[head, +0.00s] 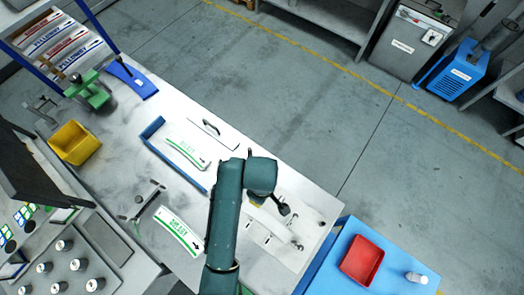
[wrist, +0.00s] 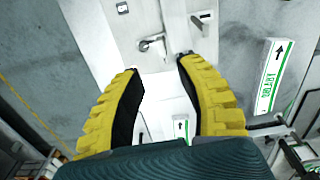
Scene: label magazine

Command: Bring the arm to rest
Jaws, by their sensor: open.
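My gripper (wrist: 158,72) shows in the wrist view with its two yellow, black-padded fingers spread apart. Nothing is visible between the fingertips. In the head view my arm reaches over the right part of the metal table (head: 150,115), and my gripper is mostly hidden under the wrist. Below the fingers in the wrist view are a pale panel and a metal handle (wrist: 152,43), which looks apart from the fingertips. A white-and-green label (head: 180,231) lies on the table left of my arm; a similar label (wrist: 270,80) shows at right in the wrist view.
A blue-edged tray (head: 172,158) with a green-and-white label stands left of my arm. A yellow bin (head: 75,143) and a label rack (head: 62,45) are farther left. A red tray (head: 362,260) and a white bottle (head: 416,278) sit on a blue surface at right.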

